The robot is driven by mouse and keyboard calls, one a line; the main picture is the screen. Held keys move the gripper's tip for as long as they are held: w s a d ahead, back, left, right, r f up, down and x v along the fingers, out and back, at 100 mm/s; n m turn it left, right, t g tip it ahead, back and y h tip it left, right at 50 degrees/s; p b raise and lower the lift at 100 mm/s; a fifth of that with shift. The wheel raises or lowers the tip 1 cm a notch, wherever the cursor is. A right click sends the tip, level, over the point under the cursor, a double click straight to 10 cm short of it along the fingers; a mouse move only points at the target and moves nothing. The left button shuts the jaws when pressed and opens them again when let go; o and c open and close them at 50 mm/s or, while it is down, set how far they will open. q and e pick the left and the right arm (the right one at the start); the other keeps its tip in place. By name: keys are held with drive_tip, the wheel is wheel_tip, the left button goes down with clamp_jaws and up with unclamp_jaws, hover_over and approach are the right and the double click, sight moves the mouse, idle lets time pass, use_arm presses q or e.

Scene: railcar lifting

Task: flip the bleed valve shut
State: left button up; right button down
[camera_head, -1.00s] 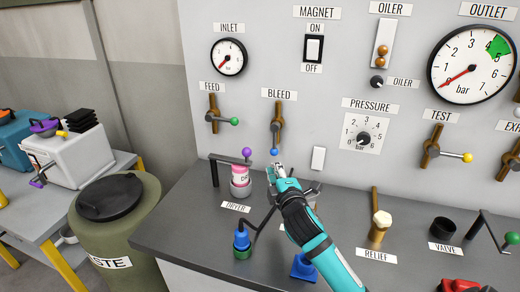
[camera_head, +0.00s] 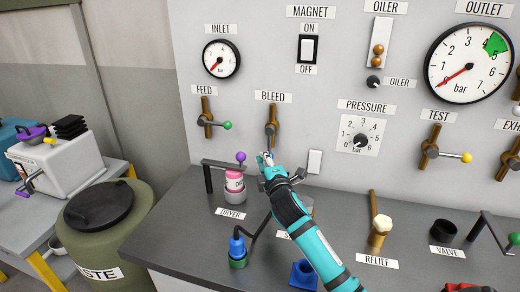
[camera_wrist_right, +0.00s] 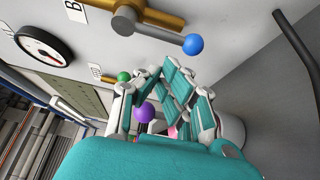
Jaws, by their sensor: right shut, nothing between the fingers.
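The bleed valve (camera_head: 272,118) is a brass pipe on the grey panel under the BLEED label. Its lever hangs downward, along the pipe, and its blue ball end is partly hidden by my right gripper in the head view. In the right wrist view, the blue ball (camera_wrist_right: 193,44) and its grey lever show clearly above the fingers. My right gripper (camera_head: 266,161) is shut and empty, with its fingertips close to the blue ball. I cannot tell whether they touch it. My left gripper is not in view.
The feed valve (camera_head: 206,118) with a green ball is to the left, and the test valve (camera_head: 430,142) with a yellow ball to the right. A pink bottle (camera_head: 234,181) in the dryer fixture with a purple ball (camera_head: 240,157) stands close left of my gripper. A white switch plate (camera_head: 315,162) is right.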

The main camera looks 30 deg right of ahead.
sight(269, 144)
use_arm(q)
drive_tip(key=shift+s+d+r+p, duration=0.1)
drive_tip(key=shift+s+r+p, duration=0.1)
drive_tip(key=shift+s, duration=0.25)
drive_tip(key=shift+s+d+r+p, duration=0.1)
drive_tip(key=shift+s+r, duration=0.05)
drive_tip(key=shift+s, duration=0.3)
use_arm(e)
drive_tip(key=shift+x, duration=2.6)
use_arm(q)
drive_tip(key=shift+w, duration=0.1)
